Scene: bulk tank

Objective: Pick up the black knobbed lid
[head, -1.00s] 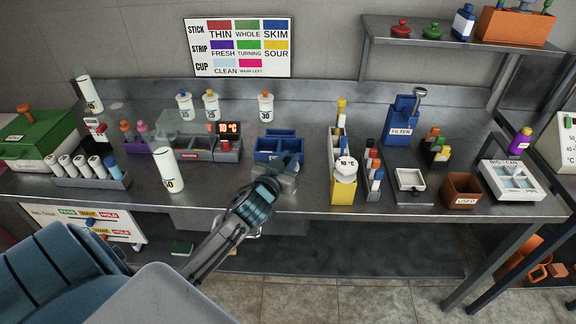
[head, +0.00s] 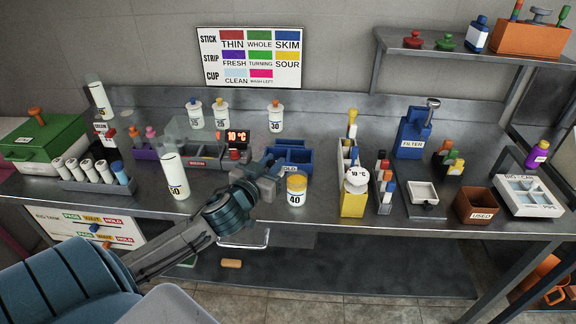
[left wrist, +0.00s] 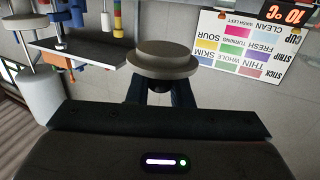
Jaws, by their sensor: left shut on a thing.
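The knobbed lid (left wrist: 163,58) shows in the left wrist view as a round dark-grey disc with a raised middle. My left gripper (left wrist: 160,92) is shut on it, with the fingers below the disc. In the head view my left gripper (head: 270,170) is above the bench's front edge, left of a white jar marked 40 (head: 296,192). The jar shows a yellow top and stands apart from the gripper. The lid is hard to make out in the head view. My right gripper is not in view.
A blue divided bin (head: 292,157) stands just behind the gripper. A tall white bottle marked 50 (head: 174,177) is on the left and a yellow holder (head: 353,203) on the right. Free floor lies in front of the bench.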

